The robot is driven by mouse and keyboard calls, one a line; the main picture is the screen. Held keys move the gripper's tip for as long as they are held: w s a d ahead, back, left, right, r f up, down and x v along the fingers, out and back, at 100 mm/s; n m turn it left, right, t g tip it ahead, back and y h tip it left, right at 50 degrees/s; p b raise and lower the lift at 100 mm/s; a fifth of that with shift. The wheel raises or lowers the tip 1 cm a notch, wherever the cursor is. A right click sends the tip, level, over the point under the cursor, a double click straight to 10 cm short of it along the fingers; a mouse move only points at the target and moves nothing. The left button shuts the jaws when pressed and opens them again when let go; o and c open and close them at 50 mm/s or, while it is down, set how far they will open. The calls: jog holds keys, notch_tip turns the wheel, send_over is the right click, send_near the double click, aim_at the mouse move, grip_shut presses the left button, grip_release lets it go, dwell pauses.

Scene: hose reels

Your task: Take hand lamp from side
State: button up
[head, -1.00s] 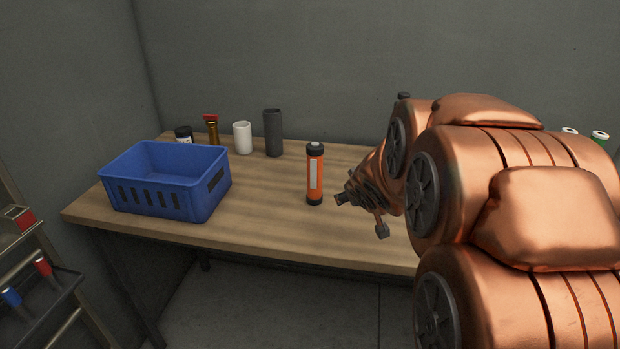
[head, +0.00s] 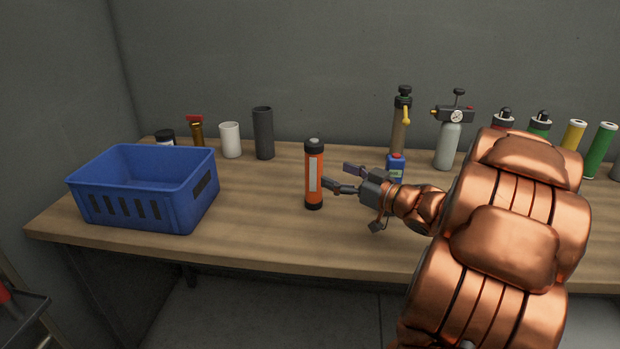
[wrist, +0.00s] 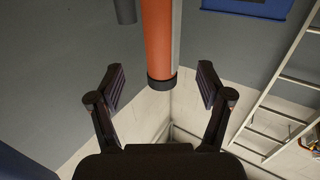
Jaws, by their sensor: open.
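The hand lamp (head: 314,190) is an orange cylinder with black ends and a pale label strip. It stands upright on the wooden table, near its front edge. My gripper (head: 337,178) is open and just to the right of the lamp in the head view, its fingers pointing at it. In the wrist view the lamp (wrist: 158,40) is ahead of and between the open fingers of my gripper (wrist: 161,88), with its black end lowest in the picture. The fingers do not appear to touch it.
A blue crate (head: 195,212) stands at the table's left. A white cup (head: 230,140) and a dark grey cylinder (head: 263,133) stand behind. A small blue container (head: 395,174) and a gauge-topped cylinder (head: 446,150) are at the back right. The wooden table (head: 255,220) is clear left of the lamp.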

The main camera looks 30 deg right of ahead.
aim_at(321, 168)
jog(key=shift+x, duration=3.8)
jog(key=shift+a+f, duration=0.1)
jog(key=shift+f, duration=0.05)
jog(key=c, duration=1.4)
